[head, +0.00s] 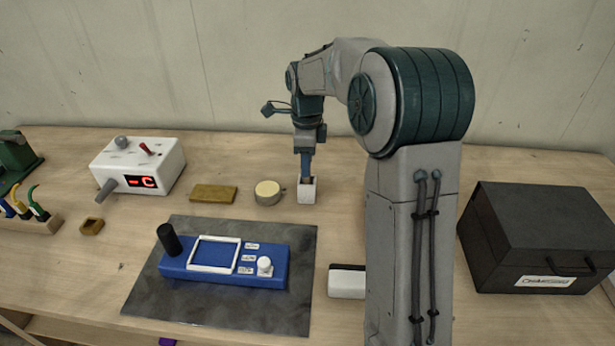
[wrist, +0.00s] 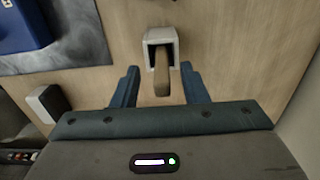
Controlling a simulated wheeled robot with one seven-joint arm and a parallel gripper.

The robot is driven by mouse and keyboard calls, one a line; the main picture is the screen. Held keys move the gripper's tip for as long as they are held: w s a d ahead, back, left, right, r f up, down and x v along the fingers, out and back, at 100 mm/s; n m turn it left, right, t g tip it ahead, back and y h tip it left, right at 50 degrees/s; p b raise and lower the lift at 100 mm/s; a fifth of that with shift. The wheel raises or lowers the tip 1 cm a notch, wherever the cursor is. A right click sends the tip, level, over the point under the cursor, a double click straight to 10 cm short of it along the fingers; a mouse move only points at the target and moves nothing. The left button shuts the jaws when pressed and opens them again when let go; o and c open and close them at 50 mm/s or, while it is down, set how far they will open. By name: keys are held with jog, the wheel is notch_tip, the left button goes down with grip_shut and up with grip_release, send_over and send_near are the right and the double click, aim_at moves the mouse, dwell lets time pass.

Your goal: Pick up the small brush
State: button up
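The small brush shows in the wrist view as a tan wooden handle (wrist: 162,80) rising out of a small pale square holder (wrist: 161,36). Its lower end is hidden inside the holder. The holder (head: 308,194) stands on the bench in the head view, under my gripper (head: 308,172). In the wrist view my gripper (wrist: 160,88) is open, with one blue finger on each side of the handle. Gaps show between the handle and both fingers. In the head view the fingers hide most of the brush.
A round tin (head: 268,192) and a yellow sponge-like block (head: 214,194) lie left of the holder. A blue device (head: 222,262) sits on a grey mat (head: 295,315) in front. A white-and-dark block (head: 347,283) and a black case (head: 535,238) are to the right.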

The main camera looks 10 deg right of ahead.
jog(key=shift+f, duration=1.4)
grip_shut()
jog(key=shift+w+d, duration=0.1)
notch_tip(320, 180, up, 10)
jog(key=shift+r, duration=0.1)
